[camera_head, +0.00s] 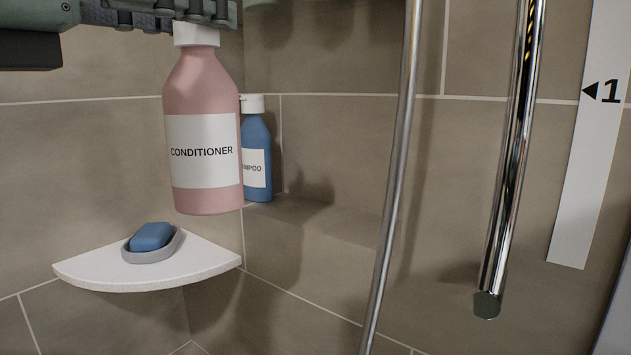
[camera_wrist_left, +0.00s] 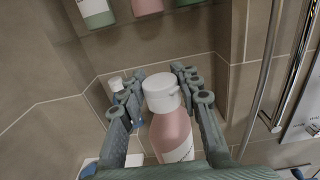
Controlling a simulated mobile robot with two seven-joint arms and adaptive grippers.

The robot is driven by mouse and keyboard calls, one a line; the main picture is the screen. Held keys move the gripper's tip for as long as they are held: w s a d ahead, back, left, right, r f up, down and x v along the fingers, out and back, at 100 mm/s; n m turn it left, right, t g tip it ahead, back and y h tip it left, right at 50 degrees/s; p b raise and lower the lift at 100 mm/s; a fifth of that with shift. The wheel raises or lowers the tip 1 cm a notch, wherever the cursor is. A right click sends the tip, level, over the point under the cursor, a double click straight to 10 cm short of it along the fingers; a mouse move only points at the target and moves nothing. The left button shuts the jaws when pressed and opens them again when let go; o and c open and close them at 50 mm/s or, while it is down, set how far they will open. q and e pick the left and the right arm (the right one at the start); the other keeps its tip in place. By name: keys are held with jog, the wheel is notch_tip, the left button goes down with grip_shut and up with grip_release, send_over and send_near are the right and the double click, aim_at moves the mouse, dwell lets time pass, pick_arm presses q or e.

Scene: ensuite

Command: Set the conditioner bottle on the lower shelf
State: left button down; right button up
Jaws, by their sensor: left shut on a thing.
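The conditioner bottle (camera_head: 205,95) is pink with a white cap and a white label. It hangs upright in the air in the head view, in front of the tiled recess. My left gripper (camera_head: 190,14) is shut on it at the cap and neck. In the left wrist view the bottle (camera_wrist_left: 172,132) sits between the fingers of my left gripper (camera_wrist_left: 155,82). A blue shampoo bottle (camera_head: 257,150) stands behind it on the tiled ledge (camera_head: 310,213) of the recess, partly hidden. My right gripper is in neither view.
A white corner shelf (camera_head: 90,270) with a blue soap bar (camera_head: 152,236) in a grey dish (camera_head: 168,250) is below left. The ledge right of the shampoo is bare. Several bottles (camera_wrist_left: 97,12) stand higher up. A hose (camera_head: 393,190) and chrome rail (camera_head: 508,150) hang at right.

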pick_arm(q)
jog(key=x, duration=1.9)
jog(key=shift+w+d, duration=0.15)
jog(key=shift+w, duration=0.05)
jog(key=shift+f, duration=3.3)
jog(key=shift+w+d+f, duration=0.1)
jog(key=shift+w+f, duration=0.05)
jog(key=shift+f, duration=0.2)
jog(key=c, duration=1.1)
grip_release()
jog(key=shift+r, duration=0.15)
jog(key=v, duration=1.2)
